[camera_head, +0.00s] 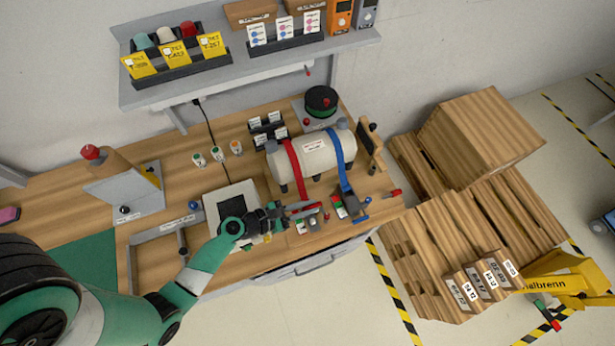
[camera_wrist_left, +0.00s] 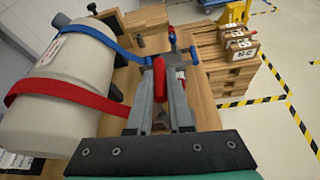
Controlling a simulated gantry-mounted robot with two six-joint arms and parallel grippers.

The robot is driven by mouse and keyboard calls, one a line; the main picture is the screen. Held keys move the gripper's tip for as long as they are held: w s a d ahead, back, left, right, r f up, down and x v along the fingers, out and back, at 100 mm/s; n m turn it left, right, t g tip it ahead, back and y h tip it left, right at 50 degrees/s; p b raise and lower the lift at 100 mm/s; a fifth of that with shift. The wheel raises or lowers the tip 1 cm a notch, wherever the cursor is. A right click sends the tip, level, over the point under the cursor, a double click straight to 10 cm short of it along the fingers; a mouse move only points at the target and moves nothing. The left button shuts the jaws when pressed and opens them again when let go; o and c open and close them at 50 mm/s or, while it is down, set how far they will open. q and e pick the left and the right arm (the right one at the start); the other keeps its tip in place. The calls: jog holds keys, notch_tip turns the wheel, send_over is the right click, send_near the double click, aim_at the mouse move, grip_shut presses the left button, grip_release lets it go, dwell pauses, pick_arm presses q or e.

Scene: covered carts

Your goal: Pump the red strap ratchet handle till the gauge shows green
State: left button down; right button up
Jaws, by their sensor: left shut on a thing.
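A cream tank (camera_head: 325,152) lies on the wooden bench with a red strap (camera_head: 291,160) and a blue strap (camera_head: 338,150) around it. Both straps run down to ratchets at the bench's front edge. The red strap (camera_wrist_left: 70,93) also crosses the tank in the left wrist view. My left gripper (camera_head: 312,208) reaches in from the left at the red strap's ratchet. In the left wrist view its fingers are closed around the red handle (camera_wrist_left: 159,82). The red ratchet's body and gauge are largely hidden by the gripper; I cannot read the gauge. My right gripper is not in view.
The blue ratchet (camera_head: 351,203) sits just right of my gripper, with a small red, white and green panel (camera_head: 338,210) beside it. A red-handled tool (camera_head: 392,193) lies farther right. A wooden bracket (camera_head: 369,150) stands at the tank's right end. Pallets (camera_head: 445,240) stand right of the bench.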

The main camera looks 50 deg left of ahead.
pick_arm(q)
jog(key=shift+f, duration=0.15)
jog(key=c, duration=0.8)
grip_release()
jog(key=shift+a, duration=0.1)
jog(key=shift+c, duration=0.2)
